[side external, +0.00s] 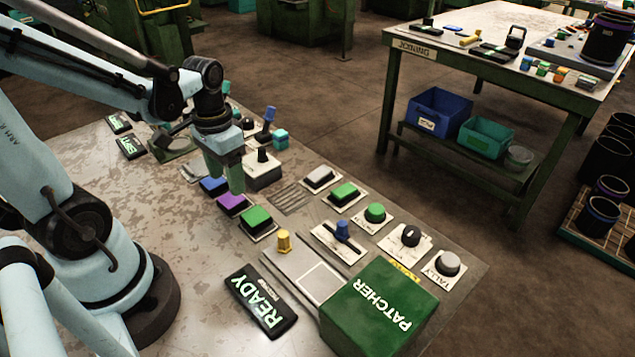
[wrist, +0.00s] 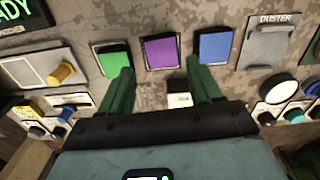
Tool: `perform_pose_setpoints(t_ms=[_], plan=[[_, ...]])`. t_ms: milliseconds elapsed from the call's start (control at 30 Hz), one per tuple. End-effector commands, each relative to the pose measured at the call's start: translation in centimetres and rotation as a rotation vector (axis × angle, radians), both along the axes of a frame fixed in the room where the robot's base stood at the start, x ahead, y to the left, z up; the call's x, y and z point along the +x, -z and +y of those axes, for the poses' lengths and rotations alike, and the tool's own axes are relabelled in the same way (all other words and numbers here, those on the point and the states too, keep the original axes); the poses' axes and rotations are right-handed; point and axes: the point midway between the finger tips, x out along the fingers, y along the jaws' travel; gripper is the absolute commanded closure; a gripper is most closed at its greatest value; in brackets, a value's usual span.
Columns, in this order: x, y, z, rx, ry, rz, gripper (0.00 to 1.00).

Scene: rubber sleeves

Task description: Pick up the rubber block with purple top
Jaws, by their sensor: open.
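The block with the purple top (side external: 232,203) sits on the worn metal table in a row between a blue-topped block (side external: 213,186) and a green-topped block (side external: 257,218). In the wrist view the purple top (wrist: 160,53) lies ahead of my gripper, between the green top (wrist: 114,60) and the blue top (wrist: 213,48). My gripper (side external: 227,180) points down close to the blue and purple blocks. Its two green fingers (wrist: 163,80) are apart with nothing held between them. The wrist view shows the purple top unobstructed beyond the fingertips.
A green PATCHER box (side external: 378,308) and a READY sign (side external: 262,300) stand toward the front. A yellow knob (side external: 284,241), a blue lever (side external: 342,230) and several labelled buttons line the right side. A grey DUSTER plate (wrist: 268,40) lies beside the blue block.

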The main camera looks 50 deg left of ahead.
Motion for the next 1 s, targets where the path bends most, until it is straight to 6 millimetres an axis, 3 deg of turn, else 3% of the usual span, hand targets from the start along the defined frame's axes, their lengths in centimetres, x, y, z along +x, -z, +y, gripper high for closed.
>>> perform_pose_setpoints(t_ms=[267, 700, 1000], plan=[[0.0, 1.0, 0.1, 0.000, 0.000, 0.000, 0.36], [0.2, 4.9, 0.3, 0.002, -0.001, -0.001, 0.36], [0.1, 5.6, 0.3, 0.003, -0.001, -0.001, 0.36]])
